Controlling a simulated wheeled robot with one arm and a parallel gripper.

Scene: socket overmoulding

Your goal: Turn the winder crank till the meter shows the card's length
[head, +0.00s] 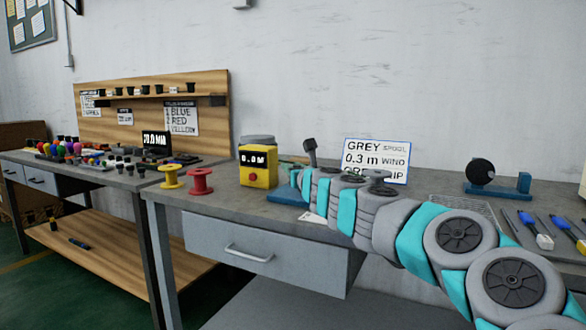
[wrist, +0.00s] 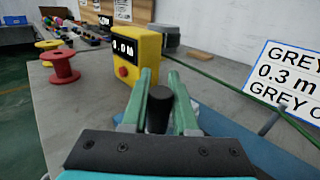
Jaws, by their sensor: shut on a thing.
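My gripper (wrist: 160,80) is shut on a dark, upright, round crank knob (wrist: 158,108) in the wrist view. In the head view my gripper (head: 293,180) is over the blue winder base (head: 284,196), and my arm hides most of the winder. The yellow meter (head: 258,167) stands just beyond the fingers; its display appears to read 0.0 m. The meter also shows in the wrist view (wrist: 136,52), with a red button on its front. The white card (head: 377,149) behind the arm reads GREY SPOOL, 0.3 m WIND; its last line is partly hidden.
A red spool (head: 201,182) and a yellow spool (head: 172,178) stand left of the meter. A blue stand with a dark disc (head: 481,172) and several tools (head: 545,241) are at the right.

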